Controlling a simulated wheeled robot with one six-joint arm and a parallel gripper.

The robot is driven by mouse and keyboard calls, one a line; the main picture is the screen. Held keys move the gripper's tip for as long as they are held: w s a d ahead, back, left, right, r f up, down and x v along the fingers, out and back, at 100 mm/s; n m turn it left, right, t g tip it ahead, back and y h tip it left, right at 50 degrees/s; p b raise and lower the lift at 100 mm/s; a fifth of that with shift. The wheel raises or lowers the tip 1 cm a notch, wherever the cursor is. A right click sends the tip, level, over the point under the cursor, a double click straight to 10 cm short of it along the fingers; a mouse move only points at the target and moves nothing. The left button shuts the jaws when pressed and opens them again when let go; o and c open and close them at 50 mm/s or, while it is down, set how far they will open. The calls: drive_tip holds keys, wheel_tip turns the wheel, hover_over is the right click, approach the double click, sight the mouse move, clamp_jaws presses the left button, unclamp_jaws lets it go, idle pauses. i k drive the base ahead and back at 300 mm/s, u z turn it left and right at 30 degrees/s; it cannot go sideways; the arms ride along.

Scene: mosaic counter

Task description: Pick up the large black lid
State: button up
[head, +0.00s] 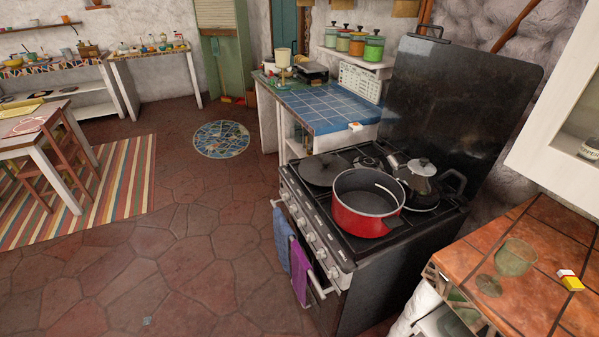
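A wide, flat black disc that looks like the large black lid (322,171) lies on the left part of the stove top (347,238). A red pot (362,215) with a dark inside stands just in front of it and to its right. The pot is open at the top, and a thin curved handle shows across its mouth. The stove's tall black cover (455,115) stands upright behind the burners. My gripper is not in this view.
A metal kettle (422,178) stands at the stove's right rear. Blue and purple towels (299,270) hang on the oven rail. A tiled counter with a glass (515,257) is at right. Open stone floor (190,250) lies left of the stove.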

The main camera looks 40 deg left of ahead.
sight(317, 170)
drive_tip(key=u, duration=2.65)
drive_tip(key=i, duration=4)
drive_tip(key=z, duration=2.1)
